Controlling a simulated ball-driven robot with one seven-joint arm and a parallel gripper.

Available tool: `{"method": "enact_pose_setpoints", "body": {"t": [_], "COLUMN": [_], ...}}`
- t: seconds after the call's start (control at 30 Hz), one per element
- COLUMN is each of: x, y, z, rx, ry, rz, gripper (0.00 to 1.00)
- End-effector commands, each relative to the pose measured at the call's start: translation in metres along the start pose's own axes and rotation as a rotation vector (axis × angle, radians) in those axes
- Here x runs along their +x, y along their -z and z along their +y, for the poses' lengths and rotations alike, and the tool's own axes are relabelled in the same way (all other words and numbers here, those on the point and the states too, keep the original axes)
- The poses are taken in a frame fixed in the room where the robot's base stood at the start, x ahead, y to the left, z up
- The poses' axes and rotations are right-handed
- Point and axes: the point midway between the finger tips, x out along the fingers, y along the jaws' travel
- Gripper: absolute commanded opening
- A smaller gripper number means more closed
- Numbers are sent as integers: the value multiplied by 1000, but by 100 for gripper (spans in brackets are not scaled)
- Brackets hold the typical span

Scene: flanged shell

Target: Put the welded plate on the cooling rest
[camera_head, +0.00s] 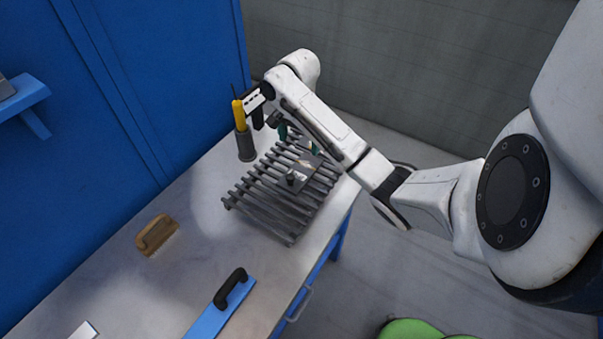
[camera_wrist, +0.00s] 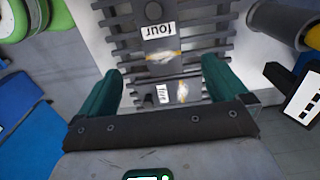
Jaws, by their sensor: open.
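The slatted dark metal cooling rest (camera_head: 268,213) stands on the bench. A grey plate (camera_head: 304,168) with a bright weld mark and a dark knob lies on its slats. In the wrist view, slats of the rest (camera_wrist: 112,32) surround grey plate surface with a label reading "four" (camera_wrist: 160,42) and a weld streak. A second labelled surface with a bright streak (camera_wrist: 165,98) lies nearer to me; its label is hard to read. My gripper (camera_head: 298,142) has teal fingers, spread apart and empty over the rest. It also shows in the wrist view (camera_wrist: 160,75).
A grey cup (camera_head: 245,147) with a yellow-handled tool (camera_head: 239,115) stands beside the rest, near my wrist. A wooden brush (camera_head: 156,234) and a blue tool with a black handle (camera_head: 225,295) lie on the bench. A blue wall borders the left. The bench between is clear.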

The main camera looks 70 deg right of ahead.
Motion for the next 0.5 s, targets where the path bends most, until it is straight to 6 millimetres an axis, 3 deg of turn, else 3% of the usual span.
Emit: {"method": "enact_pose_setpoints", "body": {"t": [0.07,0.17,0.33,0.5], "x": [1,6,21,41], "y": [-7,-36,-135,-228], "z": [-3,-16,-38,-22], "rx": [-18,-100,-384,-684], "ry": [6,38,141,223], "rz": [-5,-28,-87,-123], "gripper": [100,100,100,100]}}
